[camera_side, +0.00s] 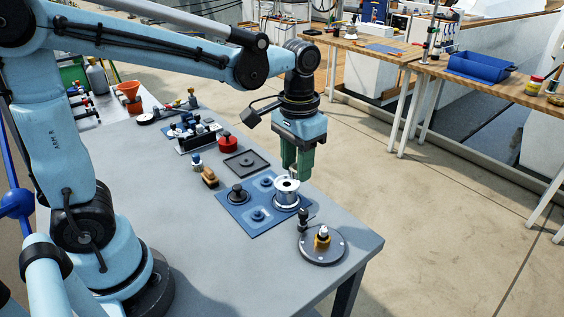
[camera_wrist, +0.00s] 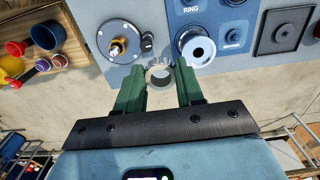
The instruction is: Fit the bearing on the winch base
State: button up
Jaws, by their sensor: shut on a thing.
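My gripper (camera_side: 297,172) has green fingers and hangs above the bench edge, behind the silver drum in the side view. In the wrist view my gripper (camera_wrist: 160,76) is shut on a grey, notched ring, which looks like the bearing (camera_wrist: 160,74). The bearing is not clear in the side view. The winch base (camera_side: 322,246) is a round grey plate with a brass-coloured centre post, near the bench corner. In the wrist view the winch base (camera_wrist: 121,42) lies up and left of the held ring, apart from it.
The silver drum (camera_side: 287,193) stands on the blue mat (camera_side: 240,222) beside the winch base. A small black upright part (camera_side: 303,219) stands close to the base. A black square tray (camera_side: 245,163), a red round part (camera_side: 228,142) and a wooden brush (camera_side: 209,178) lie farther back.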

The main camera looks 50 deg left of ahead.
send_over(322, 229)
notch_tip(322, 229, down, 4)
jog(key=shift+f, duration=1.45)
jog(key=shift+f, duration=1.7)
jog(key=o, duration=1.5)
jog(key=shift+r, duration=0.1)
jog(key=shift+r, duration=3.15)
